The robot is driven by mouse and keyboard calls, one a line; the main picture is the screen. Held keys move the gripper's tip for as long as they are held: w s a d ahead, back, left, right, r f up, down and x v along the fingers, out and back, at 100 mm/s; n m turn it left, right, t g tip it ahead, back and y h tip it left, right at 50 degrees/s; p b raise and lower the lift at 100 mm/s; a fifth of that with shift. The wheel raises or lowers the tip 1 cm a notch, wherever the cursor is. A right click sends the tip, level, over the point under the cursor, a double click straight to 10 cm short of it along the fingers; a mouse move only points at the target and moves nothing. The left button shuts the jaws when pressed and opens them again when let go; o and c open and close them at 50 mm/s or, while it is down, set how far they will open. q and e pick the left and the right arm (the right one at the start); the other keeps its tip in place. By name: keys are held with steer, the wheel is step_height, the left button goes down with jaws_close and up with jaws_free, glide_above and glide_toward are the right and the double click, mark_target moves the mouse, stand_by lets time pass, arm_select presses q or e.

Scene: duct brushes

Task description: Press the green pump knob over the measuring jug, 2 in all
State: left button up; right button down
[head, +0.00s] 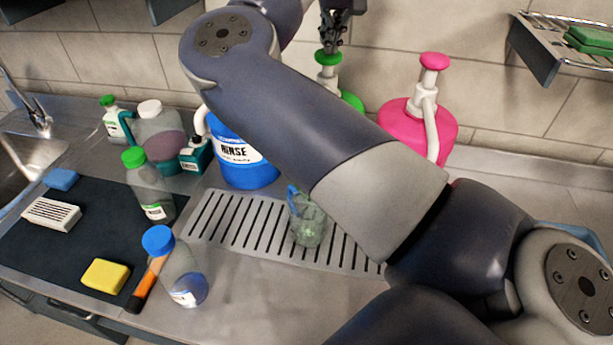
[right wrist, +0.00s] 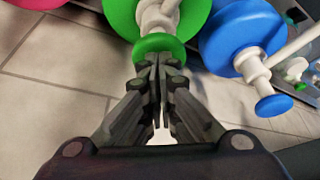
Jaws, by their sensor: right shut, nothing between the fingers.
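The green pump knob (head: 328,57) sits on a white pump neck at the back; its green container (head: 352,100) is mostly hidden behind my right arm. My right gripper (head: 333,42) is shut and empty, pointing down just above the knob. In the right wrist view the shut fingertips (right wrist: 156,62) overlap the green knob (right wrist: 160,45); I cannot tell whether they touch it. The clear measuring jug (head: 308,222), with a blue handle, stands on the slotted drip tray (head: 225,222). It shows a faint green tint low down. The pump's spout over it is hidden in the head view.
A blue RINSE container (head: 240,160) stands left of the green one and a pink pump container (head: 443,130) right of it. Several bottles, a yellow sponge (head: 105,276) and a brush (head: 52,214) are on the left. A wall rack (head: 540,50) is at upper right.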

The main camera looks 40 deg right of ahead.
steer(key=shift+f+b, duration=0.65)
steer(key=shift+f, duration=0.65)
steer(key=shift+r, duration=0.1)
steer(key=shift+r+p, duration=2.15)
steer(key=shift+r, duration=0.6)
step_height(320, 180, up, 6)
steer(key=p, duration=0.5)
steer(key=shift+f, duration=0.2)
